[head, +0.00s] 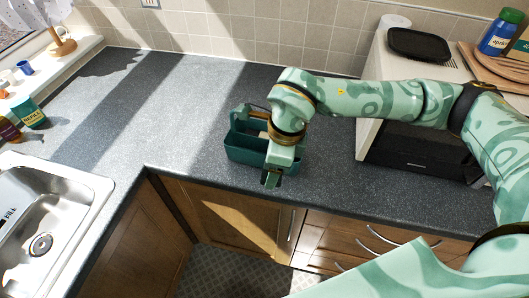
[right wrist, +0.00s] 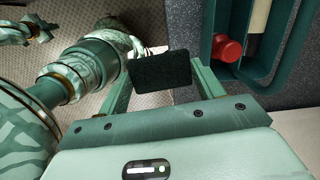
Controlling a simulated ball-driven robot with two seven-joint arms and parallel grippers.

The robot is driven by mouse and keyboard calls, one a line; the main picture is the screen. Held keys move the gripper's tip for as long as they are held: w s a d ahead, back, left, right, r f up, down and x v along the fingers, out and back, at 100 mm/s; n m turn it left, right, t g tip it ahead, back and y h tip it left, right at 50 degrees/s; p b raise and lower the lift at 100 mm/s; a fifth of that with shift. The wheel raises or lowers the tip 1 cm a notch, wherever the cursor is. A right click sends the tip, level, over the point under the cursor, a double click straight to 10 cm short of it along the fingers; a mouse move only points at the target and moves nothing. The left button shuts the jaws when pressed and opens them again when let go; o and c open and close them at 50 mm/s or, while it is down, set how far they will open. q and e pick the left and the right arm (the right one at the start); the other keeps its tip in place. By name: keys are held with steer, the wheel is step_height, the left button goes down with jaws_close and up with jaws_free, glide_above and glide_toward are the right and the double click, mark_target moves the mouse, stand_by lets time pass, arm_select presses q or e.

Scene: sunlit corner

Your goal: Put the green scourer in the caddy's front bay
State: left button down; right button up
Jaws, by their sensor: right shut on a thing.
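The green scourer (right wrist: 160,73), a dark green flat pad, is held between the two fingers of my right gripper (right wrist: 160,85) in the right wrist view. In the head view my right gripper (head: 271,181) is at the front right of the teal caddy (head: 245,153), near the counter's front edge. The caddy also shows at upper right in the right wrist view (right wrist: 274,70), apart from the scourer. The gripper hides part of the caddy's front in the head view. A small part that may be my left gripper (right wrist: 32,30) shows at upper left in the right wrist view, too unclear to read.
A red knob-like thing (right wrist: 227,48) and a cream thing (right wrist: 260,15) are inside the caddy. The sink (head: 50,215) is at left. A dark-fronted oven (head: 410,150) stands at right. The grey counter (head: 170,110) left of the caddy is clear.

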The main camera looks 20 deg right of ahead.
steer(key=w+a+r+m+h+p, duration=0.1)
steer(key=a+r+m+p, duration=0.15)
steer(key=m, duration=0.55)
steer(key=a+r+m+h+p, duration=0.15)
steer(key=m+p, duration=0.25)
steer(key=m, duration=0.4)
steer(key=m+b, duration=0.4)
steer(key=b, duration=0.9)
glide_toward(254, 145)
steer(key=s+f, duration=0.2)
steer(key=s, duration=0.1)
steer(key=shift+w+a+f, duration=0.15)
steer(key=shift+f, duration=0.25)
step_height(254, 145, down, 4)
steer(key=b, duration=0.3)
steer(key=shift+r+b, duration=0.1)
steer(key=shift+b, duration=0.25)
steer(key=c, duration=0.4)
steer(key=shift+o, duration=0.2)
steer(key=shift+w, duration=0.25)
steer(key=shift+w+r, duration=0.1)
steer(key=shift+r, duration=0.15)
steer(key=shift+s, duration=0.3)
steer(key=shift+w+f, duration=0.15)
steer(key=shift+f, duration=0.4)
steer(key=o, duration=1.1)
